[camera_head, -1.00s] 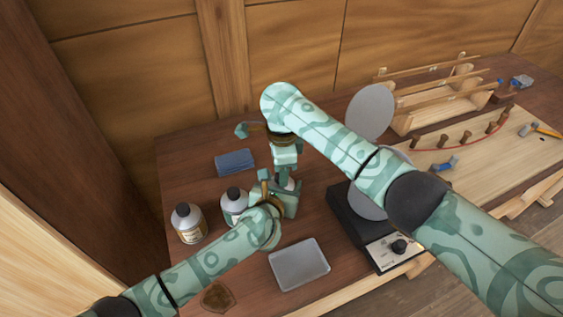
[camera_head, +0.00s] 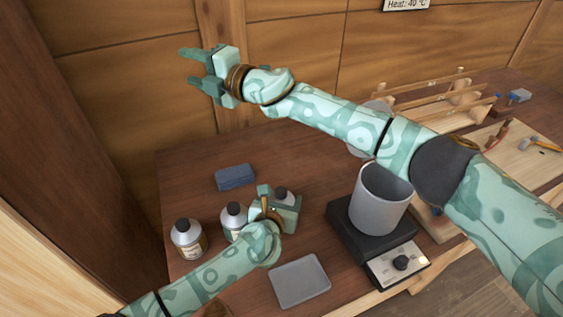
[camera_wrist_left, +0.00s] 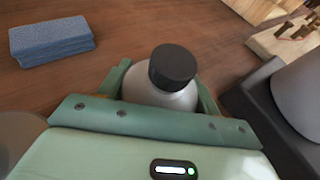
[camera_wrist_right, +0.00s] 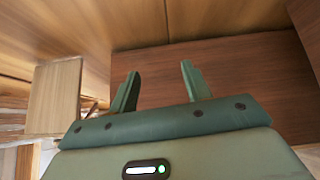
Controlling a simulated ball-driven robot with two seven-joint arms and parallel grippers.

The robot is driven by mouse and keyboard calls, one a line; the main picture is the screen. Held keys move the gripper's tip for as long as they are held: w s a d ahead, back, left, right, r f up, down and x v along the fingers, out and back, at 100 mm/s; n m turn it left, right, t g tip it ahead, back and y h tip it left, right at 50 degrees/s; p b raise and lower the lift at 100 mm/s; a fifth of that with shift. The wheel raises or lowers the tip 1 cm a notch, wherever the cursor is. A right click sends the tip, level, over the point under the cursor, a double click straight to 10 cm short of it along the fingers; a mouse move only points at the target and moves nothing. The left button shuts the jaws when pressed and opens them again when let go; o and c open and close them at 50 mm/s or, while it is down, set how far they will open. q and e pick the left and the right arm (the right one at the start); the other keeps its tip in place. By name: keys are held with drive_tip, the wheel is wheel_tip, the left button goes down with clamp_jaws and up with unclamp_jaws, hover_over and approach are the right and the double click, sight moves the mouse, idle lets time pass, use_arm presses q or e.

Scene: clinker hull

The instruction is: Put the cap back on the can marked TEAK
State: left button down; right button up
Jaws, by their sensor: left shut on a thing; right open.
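My left gripper (camera_head: 275,208) is shut on a grey can (camera_head: 283,193) standing on the bench. In the left wrist view this can (camera_wrist_left: 158,95) is between the fingers with a black cap (camera_wrist_left: 173,65) on its top; I cannot tell how tightly it is seated. Two more grey cans with black caps stand to the left, a near one (camera_head: 234,220) and a far-left one (camera_head: 187,240). I cannot read TEAK on any label. My right gripper (camera_head: 188,67) is open and empty, raised near the back wall. Its empty fingers also show in the right wrist view (camera_wrist_right: 160,70).
A blue block (camera_head: 235,177) lies behind the cans. A grey tray (camera_head: 299,281) lies in front. A grey pot (camera_head: 381,200) stands on a black hot plate (camera_head: 345,232) to the right. A wooden rack (camera_head: 455,105) stands farther back.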

drive_tip(key=s+a+f+n+g+h, duration=0.15)
drive_tip(key=s+f+n+g, duration=0.4)
drive_tip(key=n, duration=0.75)
drive_tip(key=n+g+h, duration=0.3)
drive_tip(key=n+h, duration=1.2)
drive_tip(key=n, duration=0.4)
hover_over(282, 191)
drive_tip(key=shift+y, duration=0.25)
wheel_tip(282, 191, down, 12)
drive_tip(key=shift+f, duration=0.1)
drive_tip(key=shift+f, duration=3.95)
drive_tip(key=shift+c, duration=0.2)
